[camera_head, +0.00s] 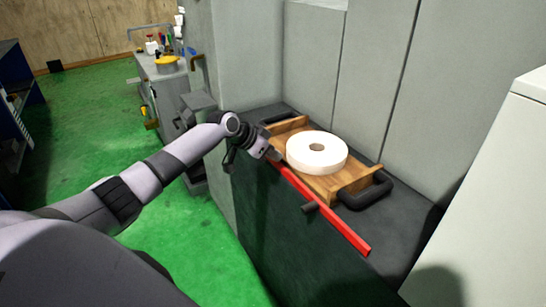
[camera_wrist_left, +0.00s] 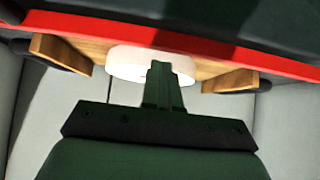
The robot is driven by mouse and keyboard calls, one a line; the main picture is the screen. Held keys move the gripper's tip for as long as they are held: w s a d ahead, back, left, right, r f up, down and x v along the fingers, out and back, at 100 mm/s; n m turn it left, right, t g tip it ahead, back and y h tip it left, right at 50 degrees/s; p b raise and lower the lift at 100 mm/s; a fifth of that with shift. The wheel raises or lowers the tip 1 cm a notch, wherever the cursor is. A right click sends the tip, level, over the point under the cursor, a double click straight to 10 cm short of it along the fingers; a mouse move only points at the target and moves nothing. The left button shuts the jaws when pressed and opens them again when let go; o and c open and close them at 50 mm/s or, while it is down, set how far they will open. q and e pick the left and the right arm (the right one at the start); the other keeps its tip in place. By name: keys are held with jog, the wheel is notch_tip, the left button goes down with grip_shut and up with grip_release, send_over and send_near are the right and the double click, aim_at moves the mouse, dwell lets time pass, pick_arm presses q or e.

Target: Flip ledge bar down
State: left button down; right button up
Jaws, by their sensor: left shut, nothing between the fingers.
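The ledge bar (camera_head: 322,207) is a long red bar along the front edge of the dark machine ledge, in front of a wooden tray. It also crosses the top of the left wrist view (camera_wrist_left: 220,47). My left gripper (camera_head: 275,156) is at the bar's far left end, close to it; I cannot tell whether it touches. In the left wrist view its fingers (camera_wrist_left: 160,68) are shut and empty, pointing toward the bar. The gripper hides the bar's far end in the head view. My right gripper is not in view.
A white grinding wheel (camera_head: 317,165) lies on the wooden tray (camera_head: 345,181) behind the bar. A dark curved handle (camera_head: 367,196) sits at the tray's right end. Grey panels (camera_head: 365,75) stand behind. Green floor (camera_head: 205,240) is open at left.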

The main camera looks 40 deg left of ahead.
pick_arm(q)
jog(key=shift+f, duration=0.8)
